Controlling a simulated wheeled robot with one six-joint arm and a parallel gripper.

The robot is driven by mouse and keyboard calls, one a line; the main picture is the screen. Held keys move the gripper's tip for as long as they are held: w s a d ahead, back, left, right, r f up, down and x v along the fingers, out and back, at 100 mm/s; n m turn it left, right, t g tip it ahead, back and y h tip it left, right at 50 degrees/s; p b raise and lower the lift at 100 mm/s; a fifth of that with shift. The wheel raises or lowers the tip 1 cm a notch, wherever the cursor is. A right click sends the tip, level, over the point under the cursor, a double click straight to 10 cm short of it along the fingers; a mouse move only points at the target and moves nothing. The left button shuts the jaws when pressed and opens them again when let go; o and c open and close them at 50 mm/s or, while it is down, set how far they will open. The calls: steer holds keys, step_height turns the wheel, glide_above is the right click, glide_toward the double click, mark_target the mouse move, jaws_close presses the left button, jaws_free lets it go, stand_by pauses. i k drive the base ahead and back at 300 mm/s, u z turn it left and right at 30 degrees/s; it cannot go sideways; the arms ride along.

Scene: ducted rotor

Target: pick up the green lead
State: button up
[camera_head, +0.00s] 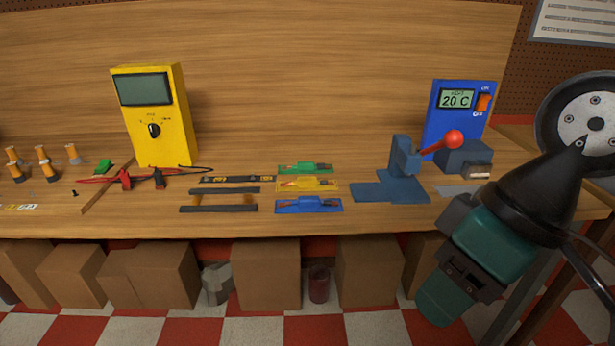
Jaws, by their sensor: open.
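The green lead (305,167) lies on the bench in a flat green holder, at the back of a short column of coloured holders. A yellow lead (307,184) and a blue lead (308,204) lie in front of it. My gripper (455,246) is at the lower right, at the bench's front edge, open and apart from the green lead. Its fingers are hard to make out. Nothing shows held in it.
A blue stand with a red-knobbed lever (405,165) is right of the leads, before a blue temperature unit (440,125). A yellow meter (152,115) with red and black clips stands left. Dark bars (218,209) lie left of the leads. Cardboard boxes (265,275) are below.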

mark_target(301, 165)
steer(key=u, duration=0.4)
steer(key=k, duration=0.5)
steer(key=u, duration=1.1)
steer(key=i, duration=1.45)
steer(key=z, duration=0.65)
steer(key=i, duration=0.65)
steer(key=z, duration=1.15)
steer(key=i, duration=0.4)
steer(key=z, duration=0.3)
